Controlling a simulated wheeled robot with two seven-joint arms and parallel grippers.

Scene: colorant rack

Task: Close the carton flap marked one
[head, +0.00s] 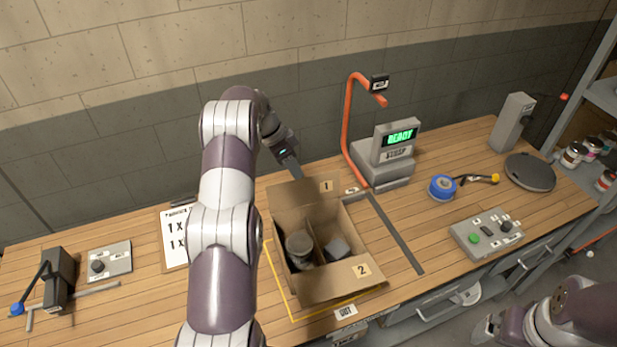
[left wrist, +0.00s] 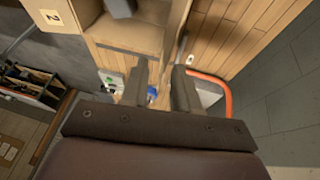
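The open brown carton (head: 283,262) stands on the bench. Its flap marked 1 (head: 298,200) stands up at the back edge, leaning away from the opening. The flap marked 2 (head: 340,283) hangs outward at the front; its label also shows in the left wrist view (left wrist: 52,17). My left gripper (head: 292,172) is behind and above flap 1, close to its top edge; contact cannot be told. My right gripper (head: 487,328) is low at the right, partly cut off.
Inside the carton are a round can (head: 299,243) and a grey block (head: 337,247), with a divider between. A scale reading READY (head: 395,150) and an orange post (head: 346,130) stand behind right. A control box (head: 486,235) and blue tape roll (head: 441,187) lie right.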

